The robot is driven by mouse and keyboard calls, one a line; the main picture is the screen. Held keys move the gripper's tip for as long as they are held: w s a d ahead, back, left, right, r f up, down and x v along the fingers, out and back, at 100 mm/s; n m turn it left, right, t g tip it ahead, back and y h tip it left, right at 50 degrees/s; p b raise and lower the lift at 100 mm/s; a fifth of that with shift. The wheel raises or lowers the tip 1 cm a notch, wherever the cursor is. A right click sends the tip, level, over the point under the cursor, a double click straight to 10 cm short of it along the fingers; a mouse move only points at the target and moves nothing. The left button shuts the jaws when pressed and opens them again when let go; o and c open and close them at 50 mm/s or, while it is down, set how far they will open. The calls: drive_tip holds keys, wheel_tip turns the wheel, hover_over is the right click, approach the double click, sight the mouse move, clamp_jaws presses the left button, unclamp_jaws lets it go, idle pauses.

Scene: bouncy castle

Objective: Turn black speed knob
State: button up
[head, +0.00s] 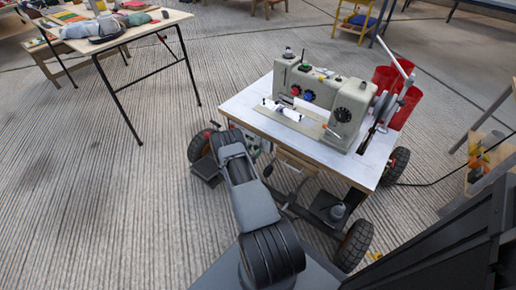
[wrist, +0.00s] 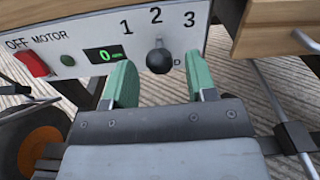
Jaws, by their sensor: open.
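The black speed knob (wrist: 159,60) is a round dark knob on a light control panel (wrist: 80,38), under the printed numbers 1, 2 and 3. It shows in the wrist view at upper middle. My gripper (wrist: 159,82) is open, with one green finger to the left of the knob and one to the right. Gaps show between the knob and both fingers. In the head view my arm reaches down to the front of the sewing machine table (head: 250,113), and the knob cannot be made out there.
A wooden drawer (wrist: 275,25) sits to the right. The sewing machine (head: 325,98) stands on the wheeled table. Red bins (head: 402,100) stand behind it.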

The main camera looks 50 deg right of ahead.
sight(264, 144)
drive_tip(key=shift+w+d+b, duration=0.15)
drive_tip(key=shift+d+b, duration=0.25)
drive_tip(key=shift+d, duration=1.5)
drive_tip(key=shift+c, duration=0.3)
drive_tip(key=c, duration=0.8)
drive_tip(key=shift+c, duration=0.3)
drive_tip(key=shift+m, duration=0.3)
drive_tip(key=shift+s+d+f+m+b, duration=0.1)
drive_tip(key=shift+s+m+b, duration=0.25)
drive_tip(key=shift+m, duration=0.55)
drive_tip(key=shift+s+a+f+m+b, duration=0.15)
drive_tip(key=shift+m+b, duration=0.3)
drive_tip(key=shift+m, duration=0.45)
drive_tip(key=shift+s+d+r+m+b, duration=0.15)
drive_tip(key=shift+s+m+b, duration=0.2)
drive_tip(key=shift+m, duration=0.55)
drive_tip(key=shift+f, duration=0.1)
